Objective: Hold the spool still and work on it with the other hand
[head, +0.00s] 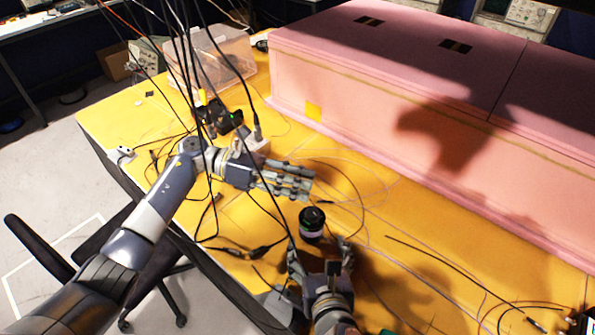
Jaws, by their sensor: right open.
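The spool (312,223), a small dark cylinder with a pale band, stands on the yellow table (400,262) near the picture's middle. My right gripper (320,247) comes up from the bottom. Its fingers are spread and empty, with the spool just beyond and between their tips; I see no clear grip on it. My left gripper (288,183) is above and left of the spool in the picture, its fingers stretched to the right. I see nothing held in it, but its finger gap is unclear from this angle.
A large pink foam enclosure (420,130) fills the back right. Thin wires and dark cables lie across the table, and several cables hang in front of my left arm. A clear plastic box (215,58) stands at the back left. A small black device (218,118) sits nearer.

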